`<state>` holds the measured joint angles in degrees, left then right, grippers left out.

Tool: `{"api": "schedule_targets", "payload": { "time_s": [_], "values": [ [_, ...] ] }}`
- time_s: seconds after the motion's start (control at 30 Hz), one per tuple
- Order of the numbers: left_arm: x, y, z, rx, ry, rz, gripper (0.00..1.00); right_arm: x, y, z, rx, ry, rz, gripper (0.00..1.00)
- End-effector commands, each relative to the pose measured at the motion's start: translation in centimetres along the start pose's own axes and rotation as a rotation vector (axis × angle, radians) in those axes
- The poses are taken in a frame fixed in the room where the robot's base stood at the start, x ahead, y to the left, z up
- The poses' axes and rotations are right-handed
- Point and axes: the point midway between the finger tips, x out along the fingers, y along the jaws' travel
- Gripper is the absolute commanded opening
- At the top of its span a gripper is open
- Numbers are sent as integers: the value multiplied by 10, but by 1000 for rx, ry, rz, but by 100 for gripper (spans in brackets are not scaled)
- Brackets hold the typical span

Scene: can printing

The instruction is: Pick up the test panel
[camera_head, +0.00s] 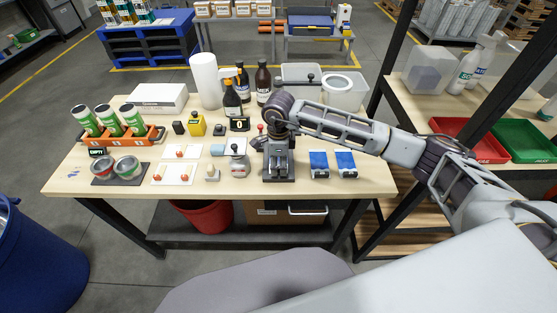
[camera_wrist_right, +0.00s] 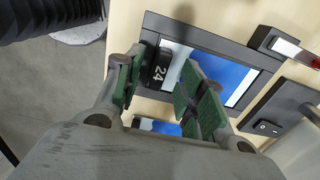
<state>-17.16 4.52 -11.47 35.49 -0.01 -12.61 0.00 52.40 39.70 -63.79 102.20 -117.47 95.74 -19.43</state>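A blue and white panel (camera_wrist_right: 225,72) in a dark frame lies on the table in the wrist view. A black tab marked 24 (camera_wrist_right: 160,68) stands at its side. My right gripper (camera_wrist_right: 158,76) is open, with its green-padded fingers on either side of this tab and small gaps showing. In the head view my right gripper (camera_head: 278,165) points down at the table's front middle and hides what is below it. Two blue and white panels, one (camera_head: 319,164) and another (camera_head: 346,164), lie to its right. My left gripper is out of view.
Cans in an orange rack (camera_head: 120,139), bottles (camera_head: 263,82) and a white roll (camera_head: 205,80) stand left and behind. A dark bracket (camera_wrist_right: 280,108) lies beside the framed panel. Red (camera_head: 468,138) and green (camera_head: 524,140) trays are on the right shelf. Table space right of the panels is clear.

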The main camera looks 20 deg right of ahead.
Motion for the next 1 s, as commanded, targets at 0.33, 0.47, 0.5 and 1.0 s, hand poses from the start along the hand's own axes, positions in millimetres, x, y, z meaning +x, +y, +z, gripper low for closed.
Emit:
{"api": "schedule_targets", "payload": {
  "time_s": [0.33,0.47,0.5,1.0],
  "values": [
    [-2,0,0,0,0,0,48,10,0,0,-1,-1,0,39],
    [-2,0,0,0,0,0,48,10,0,0,-1,-1,0,39],
    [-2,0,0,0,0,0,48,10,0,0,-1,-1,0,39],
    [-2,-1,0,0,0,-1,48,10,0,0,-1,-1,0,0]
  ]
}}
